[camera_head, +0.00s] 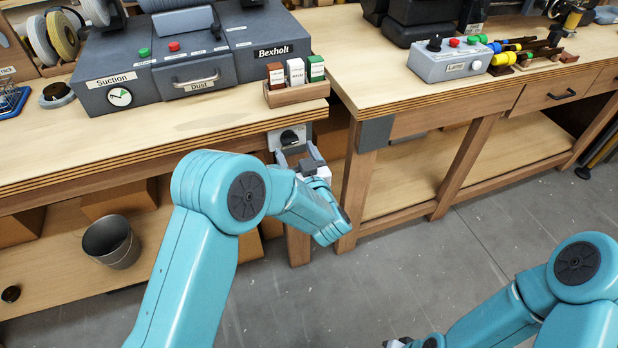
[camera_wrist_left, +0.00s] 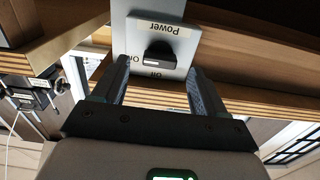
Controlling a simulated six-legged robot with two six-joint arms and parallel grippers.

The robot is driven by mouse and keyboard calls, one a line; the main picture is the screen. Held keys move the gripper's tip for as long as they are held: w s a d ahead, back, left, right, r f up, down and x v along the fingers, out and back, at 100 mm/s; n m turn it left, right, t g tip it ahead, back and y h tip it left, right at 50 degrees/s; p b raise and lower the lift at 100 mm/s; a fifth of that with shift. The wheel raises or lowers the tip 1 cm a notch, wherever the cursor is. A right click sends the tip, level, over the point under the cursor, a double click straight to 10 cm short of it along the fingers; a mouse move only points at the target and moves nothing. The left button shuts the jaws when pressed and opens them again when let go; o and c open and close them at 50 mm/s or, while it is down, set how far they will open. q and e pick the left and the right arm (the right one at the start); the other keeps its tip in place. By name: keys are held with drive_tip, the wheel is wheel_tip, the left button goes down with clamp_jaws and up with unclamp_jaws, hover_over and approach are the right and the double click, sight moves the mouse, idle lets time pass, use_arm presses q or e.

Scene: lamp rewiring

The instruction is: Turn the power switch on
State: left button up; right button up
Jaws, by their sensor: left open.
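The power switch is a black knob (camera_wrist_left: 158,54) on a light grey plate (camera_wrist_left: 190,42) labelled Power, which appears upside down in the left wrist view. Small On and Off marks sit by the knob; which one it points to is unclear. In the head view the plate and knob (camera_head: 290,138) are under the left bench's front right corner. My left gripper (camera_head: 302,160) is just in front of them. In the wrist view its two fingers (camera_wrist_left: 160,70) are open, one on each side of the knob, with gaps visible. My right gripper (camera_head: 397,343) barely shows at the bottom edge.
The left bench's wooden edge (camera_head: 180,148) overhangs beside the switch. A grey Suction and Dust machine (camera_head: 235,62) and a small box rack (camera_head: 297,92) stand above. A Lamp control box (camera_head: 450,62) is on the right bench. A metal bin (camera_head: 111,243) stands on the lower shelf.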

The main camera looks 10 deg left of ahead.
use_arm(q)
drive_tip(key=v, duration=1.3)
drive_tip(key=shift+s+d, duration=0.2)
drive_tip(key=shift+s, duration=0.1)
drive_tip(key=a+n+g+y+p, duration=0.1)
drive_tip(key=a+g+y+p, duration=0.15)
drive_tip(key=a+p, duration=0.65)
drive_tip(key=s+a+f+m+g+h, duration=0.1)
drive_tip(key=s+a+f+g+h, duration=0.15)
drive_tip(key=a+f+h, duration=0.35)
drive_tip(key=s+d+f+m+g+h, duration=0.1)
drive_tip(key=s+d+f+g+h, duration=0.2)
drive_tip(key=s, duration=0.3)
drive_tip(key=s+d+f+m+g+h+p, duration=0.1)
drive_tip(key=s+d+f+m+g+h, duration=0.1)
drive_tip(key=s, duration=0.5)
drive_tip(key=s+d+f+m+g+h+p, duration=0.1)
drive_tip(key=s+d+f+g+h, duration=0.3)
drive_tip(key=s+d, duration=0.3)
drive_tip(key=shift+d+m+g+h, duration=0.3)
drive_tip(key=shift+d+h, duration=0.05)
drive_tip(key=shift+h, duration=0.4)
